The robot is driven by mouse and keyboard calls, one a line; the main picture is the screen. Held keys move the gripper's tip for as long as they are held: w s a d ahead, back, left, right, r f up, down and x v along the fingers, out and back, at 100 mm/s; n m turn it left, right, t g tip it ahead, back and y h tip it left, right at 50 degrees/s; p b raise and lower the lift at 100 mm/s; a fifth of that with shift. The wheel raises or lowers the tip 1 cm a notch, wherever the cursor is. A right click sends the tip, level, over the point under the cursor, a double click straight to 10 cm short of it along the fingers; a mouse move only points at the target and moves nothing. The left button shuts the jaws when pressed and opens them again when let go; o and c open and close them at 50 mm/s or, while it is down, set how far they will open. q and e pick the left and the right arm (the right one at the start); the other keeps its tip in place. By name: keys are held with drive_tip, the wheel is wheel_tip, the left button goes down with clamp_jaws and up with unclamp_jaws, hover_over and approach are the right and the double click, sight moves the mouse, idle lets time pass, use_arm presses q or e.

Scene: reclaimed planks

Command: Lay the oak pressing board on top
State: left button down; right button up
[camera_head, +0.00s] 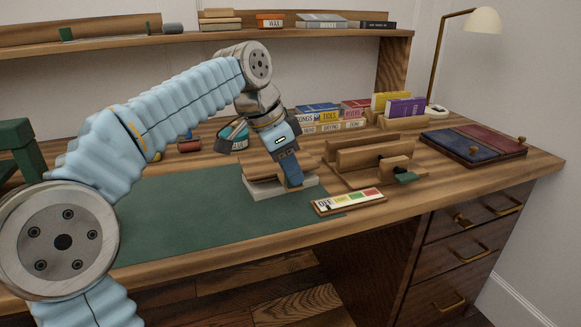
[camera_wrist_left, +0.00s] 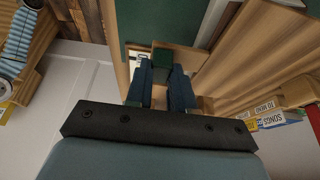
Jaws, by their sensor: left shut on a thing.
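My left gripper (camera_head: 292,178) points down over a low stack on the desk. In the left wrist view its two blue fingers (camera_wrist_left: 162,85) are closed on a small green block (camera_wrist_left: 162,57). A brown wooden board (camera_head: 262,170), apparently the oak pressing board, lies level just above or on a pale slab (camera_head: 283,189). The green block seems to be its grip; the fingers hide part of it in the head view. I cannot tell whether the board touches what is under it. My right gripper is not in view.
A green mat (camera_head: 190,210) covers the desk's left and middle. Right of the stack stand a wooden rack (camera_head: 365,160) and a gauge strip with coloured bands (camera_head: 347,201). Books (camera_head: 318,113), blue and red panels (camera_head: 460,146) and a lamp (camera_head: 484,20) stand farther back and right.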

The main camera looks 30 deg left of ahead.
use_arm(q)
drive_tip(key=shift+f+b, duration=0.5)
drive_tip(key=shift+f, duration=0.2)
idle(0.6)
drive_tip(key=c, duration=0.9)
unclamp_jaws()
drive_tip(key=p+v, duration=0.4)
drive_tip(key=v, duration=0.9)
drive_tip(key=shift+a+r, duration=0.15)
drive_tip(key=shift+r, duration=0.2)
